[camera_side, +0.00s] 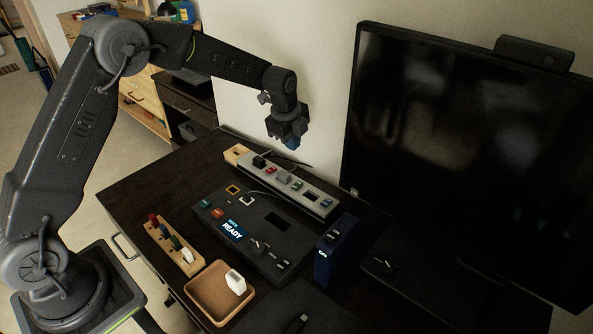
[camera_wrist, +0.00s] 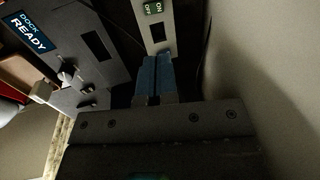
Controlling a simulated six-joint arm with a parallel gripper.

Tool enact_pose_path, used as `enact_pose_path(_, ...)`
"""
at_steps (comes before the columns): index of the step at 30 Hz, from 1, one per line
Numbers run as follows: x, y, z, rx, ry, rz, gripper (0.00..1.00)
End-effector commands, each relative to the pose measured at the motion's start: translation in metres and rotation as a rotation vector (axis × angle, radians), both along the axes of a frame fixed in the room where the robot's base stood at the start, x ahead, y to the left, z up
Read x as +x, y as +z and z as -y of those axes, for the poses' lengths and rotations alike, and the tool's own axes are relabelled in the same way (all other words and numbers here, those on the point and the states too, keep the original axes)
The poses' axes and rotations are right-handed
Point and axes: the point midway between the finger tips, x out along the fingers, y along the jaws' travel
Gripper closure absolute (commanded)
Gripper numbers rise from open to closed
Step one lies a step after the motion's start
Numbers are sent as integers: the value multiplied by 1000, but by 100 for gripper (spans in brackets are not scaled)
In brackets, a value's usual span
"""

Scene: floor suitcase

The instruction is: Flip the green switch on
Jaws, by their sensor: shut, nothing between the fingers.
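The green switch (camera_side: 297,185) is a small rocker on a pale grey strip (camera_side: 319,207) at the back of the desk. It also shows at the top edge of the wrist view (camera_wrist: 153,8), with OFF and ON lettering; which side is pressed down is too small to tell. My gripper (camera_side: 292,143) hangs above the strip, pointing down, apart from the switch. In the wrist view its blue fingers (camera_wrist: 154,75) are together with nothing between them, and they hide part of the strip just below a dark socket.
A black dock panel (camera_side: 250,218) with a READY screen stands in front of the strip. A large monitor (camera_side: 450,130) rises to the right. A blue box (camera_side: 335,250), a wooden tray (camera_side: 206,292) and a wooden holder (camera_side: 163,240) stand nearer. The air around my gripper is clear.

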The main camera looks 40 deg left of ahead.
Motion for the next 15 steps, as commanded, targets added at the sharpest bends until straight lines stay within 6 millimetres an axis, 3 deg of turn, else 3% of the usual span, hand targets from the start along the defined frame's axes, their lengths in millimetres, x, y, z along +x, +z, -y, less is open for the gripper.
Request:
enact_pose_path(8,1,-10,0,0,0,-2,100)
enact_pose_path(15,9,-52,0,0,0,-4,100)
